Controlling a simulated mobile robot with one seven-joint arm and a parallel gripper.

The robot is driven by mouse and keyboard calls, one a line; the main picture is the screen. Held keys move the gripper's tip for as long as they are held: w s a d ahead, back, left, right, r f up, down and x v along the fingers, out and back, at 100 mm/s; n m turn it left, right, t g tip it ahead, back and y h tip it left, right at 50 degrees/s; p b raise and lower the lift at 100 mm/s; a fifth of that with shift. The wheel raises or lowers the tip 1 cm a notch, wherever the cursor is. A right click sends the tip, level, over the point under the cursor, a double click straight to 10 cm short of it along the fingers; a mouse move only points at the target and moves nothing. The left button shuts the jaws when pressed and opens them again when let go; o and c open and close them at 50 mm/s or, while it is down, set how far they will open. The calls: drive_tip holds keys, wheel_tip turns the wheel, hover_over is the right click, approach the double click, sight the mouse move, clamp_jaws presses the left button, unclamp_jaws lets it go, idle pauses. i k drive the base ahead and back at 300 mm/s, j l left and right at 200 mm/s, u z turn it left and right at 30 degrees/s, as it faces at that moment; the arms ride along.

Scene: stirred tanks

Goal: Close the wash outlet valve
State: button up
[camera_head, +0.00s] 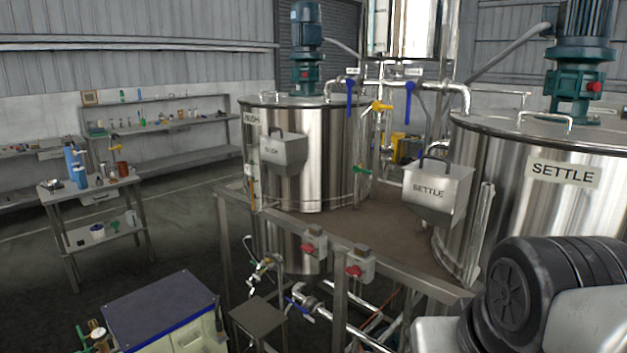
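The wash tank (325,150) is a shiny steel cylinder left of centre, with a WASH label (251,122) at its left edge. Below the platform, under this tank, is a small fitting (262,270) with a light handle. To its right, a pipe valve with a blue lever (298,308) sits low on a steel pipe. No label shows on either, so I cannot tell which is the wash outlet valve, nor clearly how the levers stand. My gripper is not in view; only dark and grey links of my arm show at bottom right.
The settle tank (540,200) stands at right. Red-knobbed switch boxes (313,243) hang on the platform's front edge. A small stand (258,317) and a blue-topped cabinet (160,308) stand in front. A workbench (88,186) is at left, with open floor between.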

sight(295, 304)
drive_tip(key=u, duration=0.25)
drive_tip(key=k+l, duration=0.15)
drive_tip(key=k, duration=0.25)
drive_tip(key=k+l+z, duration=0.15)
drive_tip(key=z, duration=0.3)
drive_tip(key=k+l+z, duration=0.25)
drive_tip(key=z, duration=0.85)
drive_tip(key=j, duration=0.75)
drive_tip(key=k+j+z, duration=0.1)
drive_tip(key=j, duration=1.35)
drive_tip(key=k+j+z, duration=0.1)
drive_tip(key=j, duration=0.6)
drive_tip(key=k+j, duration=0.15)
drive_tip(key=j, duration=0.55)
